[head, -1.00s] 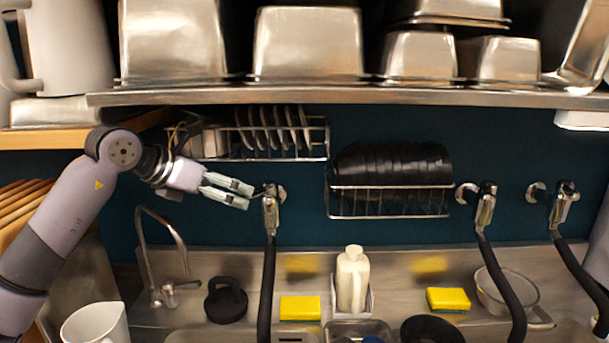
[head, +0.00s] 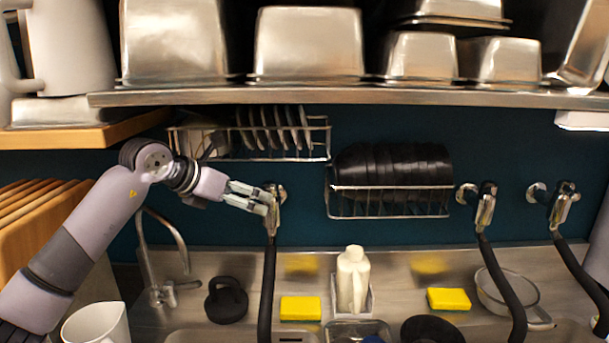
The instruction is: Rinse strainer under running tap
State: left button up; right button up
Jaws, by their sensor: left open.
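My left gripper (head: 250,196) is open, with its fingertips beside the valve of the left wall tap (head: 276,205). I cannot tell whether they touch it. A black hose hangs from this tap toward the sink. The metal strainer (head: 507,292) sits at the right on the steel counter, partly behind another black hose. A curved faucet (head: 168,240) stands at the left, partly hidden by my left arm. No running water shows. My right gripper is not in view.
A white soap bottle (head: 352,280) and yellow sponges (head: 301,309) stand along the counter. A plate rack (head: 268,140) and a rack of black bowls (head: 390,190) hang on the wall. A steel shelf (head: 340,97) with metal containers runs above.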

pick_arm(q)
jog(key=shift+s+d+b, duration=0.15)
jog(key=shift+s+d, duration=0.15)
jog(key=shift+d, duration=0.4)
jog(key=shift+s+d+b, duration=0.15)
jog(key=shift+s+d, duration=0.1)
jog(key=shift+d, duration=0.45)
jog(key=shift+s+d+b, duration=0.15)
jog(key=shift+s+d, duration=0.15)
jog(key=shift+d, duration=0.4)
jog(key=s+a+r+b, duration=0.1)
jog(key=s+a+r, duration=0.1)
jog(key=s+r, duration=0.3)
jog(key=shift+s+a, duration=0.2)
jog(key=shift+s, duration=0.65)
